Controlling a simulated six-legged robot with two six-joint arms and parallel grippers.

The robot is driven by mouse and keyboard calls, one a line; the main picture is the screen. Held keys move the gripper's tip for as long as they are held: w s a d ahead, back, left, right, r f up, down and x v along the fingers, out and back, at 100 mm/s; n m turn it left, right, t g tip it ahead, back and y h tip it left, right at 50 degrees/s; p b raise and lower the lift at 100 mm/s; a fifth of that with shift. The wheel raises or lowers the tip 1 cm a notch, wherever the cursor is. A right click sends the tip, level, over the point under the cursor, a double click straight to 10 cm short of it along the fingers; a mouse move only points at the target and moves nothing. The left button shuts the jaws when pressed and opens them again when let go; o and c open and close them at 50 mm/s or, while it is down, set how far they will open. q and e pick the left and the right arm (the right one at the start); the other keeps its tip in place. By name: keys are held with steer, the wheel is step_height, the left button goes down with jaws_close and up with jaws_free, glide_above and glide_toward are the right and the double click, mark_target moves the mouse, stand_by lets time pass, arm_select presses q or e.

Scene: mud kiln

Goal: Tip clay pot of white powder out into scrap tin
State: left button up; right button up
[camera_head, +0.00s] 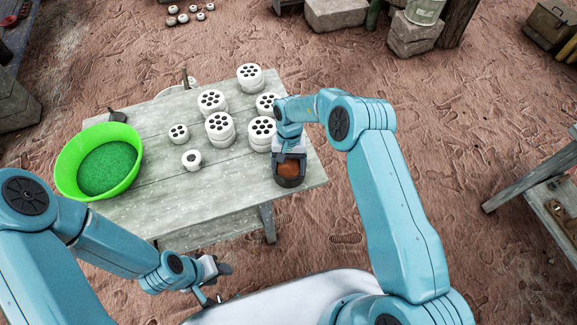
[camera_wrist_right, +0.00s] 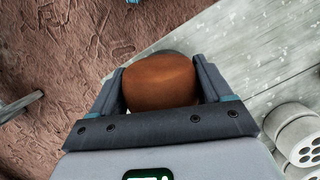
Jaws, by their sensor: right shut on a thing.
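My right gripper (camera_head: 289,160) is at the right end of the table, shut on the brown clay pot (camera_head: 288,169). In the right wrist view the pot (camera_wrist_right: 160,82) sits between the two fingers, its rounded brown side towards the camera. A dark round rim (camera_head: 291,182), perhaps the scrap tin, shows just below the pot; I cannot tell whether they touch. No white powder shows, and the pot's mouth is hidden. My left gripper (camera_head: 214,281) is empty in front of the table, its fingers apart.
The wooden table (camera_head: 165,115) holds several white cylinders with holes (camera_head: 219,127) near the pot and a green bowl of green grains (camera_head: 107,168) at the left. A small dark scoop-like thing (camera_head: 117,115) lies behind the bowl. The table's front middle is clear.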

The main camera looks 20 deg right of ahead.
steer(key=shift+r, duration=0.8)
